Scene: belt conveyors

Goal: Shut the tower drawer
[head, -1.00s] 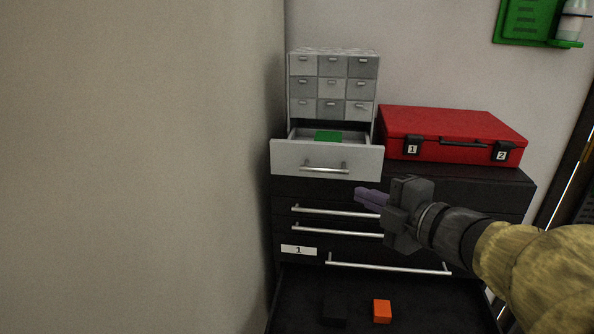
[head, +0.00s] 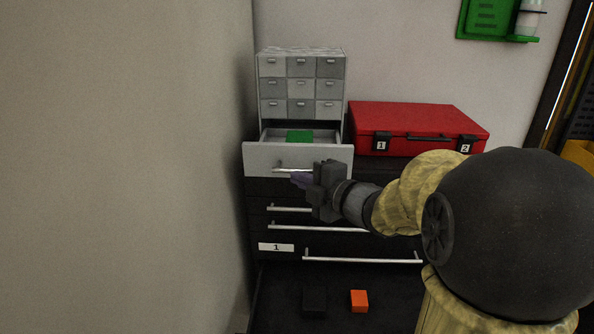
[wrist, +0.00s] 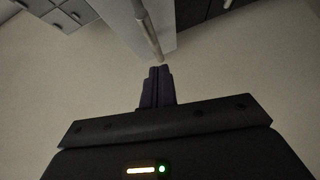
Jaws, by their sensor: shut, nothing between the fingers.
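The small tower (head: 300,84) of grey drawers stands on a black cabinet. Its bottom tower drawer (head: 262,158) is pulled out toward me, with a green block (head: 299,136) inside. The drawer has a silver bar handle, partly hidden behind my gripper (head: 298,181) in the head view. My gripper is shut and empty, in front of the lower part of the drawer front. In the wrist view the shut fingers (wrist: 157,86) point at the drawer's handle (wrist: 148,30), with the tips near one end of it. I cannot tell whether they touch.
A red case (head: 418,127) stands right of the tower on the black cabinet (head: 262,225). A lower cabinet drawer (head: 390,300) is open below, holding an orange block (head: 359,301) and a black block (head: 315,301). A wall is close on the left.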

